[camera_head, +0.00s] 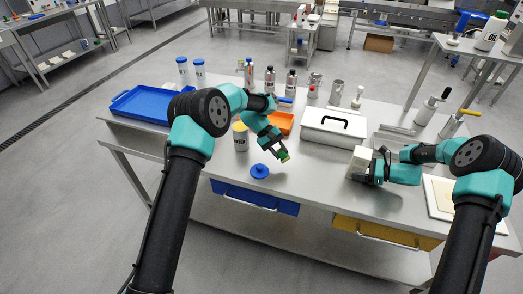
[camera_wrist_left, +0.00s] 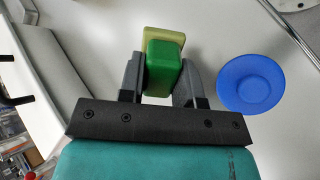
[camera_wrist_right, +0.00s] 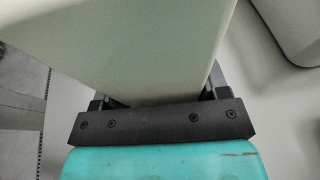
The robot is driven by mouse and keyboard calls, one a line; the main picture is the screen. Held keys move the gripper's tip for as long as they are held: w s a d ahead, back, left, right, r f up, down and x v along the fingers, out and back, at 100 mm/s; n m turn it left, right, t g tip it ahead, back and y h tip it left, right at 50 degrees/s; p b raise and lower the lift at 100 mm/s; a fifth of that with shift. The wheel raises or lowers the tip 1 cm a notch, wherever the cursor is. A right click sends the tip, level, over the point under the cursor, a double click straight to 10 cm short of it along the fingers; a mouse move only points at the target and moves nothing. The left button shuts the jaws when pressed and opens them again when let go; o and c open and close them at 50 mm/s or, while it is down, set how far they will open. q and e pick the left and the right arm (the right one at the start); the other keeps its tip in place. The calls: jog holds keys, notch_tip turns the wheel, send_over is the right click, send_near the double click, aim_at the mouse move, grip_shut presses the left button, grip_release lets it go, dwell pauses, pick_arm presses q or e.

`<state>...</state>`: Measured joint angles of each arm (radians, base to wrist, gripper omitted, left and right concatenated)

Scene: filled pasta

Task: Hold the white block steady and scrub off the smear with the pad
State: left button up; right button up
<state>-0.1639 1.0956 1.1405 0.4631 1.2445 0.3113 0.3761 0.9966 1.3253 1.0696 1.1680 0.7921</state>
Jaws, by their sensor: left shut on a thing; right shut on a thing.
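The white block (camera_head: 360,163) stands on the right part of the steel table. My right gripper (camera_head: 370,175) is shut on the block, which fills the jaws in the right wrist view (camera_wrist_right: 150,55). My left gripper (camera_head: 280,153) is shut on the green and yellow pad (camera_head: 285,157). The pad also shows between the fingers in the left wrist view (camera_wrist_left: 163,66), held above the table. The pad is apart from the block, to its left. I cannot make out the smear on the block in any view.
A blue round dish (camera_head: 259,171) lies on the table below my left gripper. A white lidded box (camera_head: 333,127) and an orange tray (camera_head: 281,122) stand behind. A white canister (camera_head: 240,136) stands to the left. The table between pad and block is clear.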

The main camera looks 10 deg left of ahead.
pick_arm(q)
jog(key=w+d+h, duration=0.1)
jog(key=d+h, duration=0.1)
jog(key=d, duration=0.3)
jog(key=w+d+f+n+h, duration=0.1)
jog(key=w+d+h, duration=0.1)
jog(key=d, duration=0.4)
jog(key=w+d+n+g+h, duration=0.1)
jog(key=w+d+h, duration=0.1)
jog(key=d+h, duration=0.2)
jog(key=shift+w+d+f, duration=0.1)
jog(key=shift+d+f, duration=0.1)
jog(key=shift+d, duration=0.7)
jog(key=shift+w+d+r+h, duration=0.1)
jog(key=shift+d+r+h, duration=0.1)
jog(key=shift+d+h, duration=0.25)
jog(key=shift+x, duration=2.55)
jog(key=shift+x, duration=0.9)
jog(key=shift+s, duration=0.2)
jog(key=shift+s+a, duration=0.35)
jog(key=shift+s, duration=0.4)
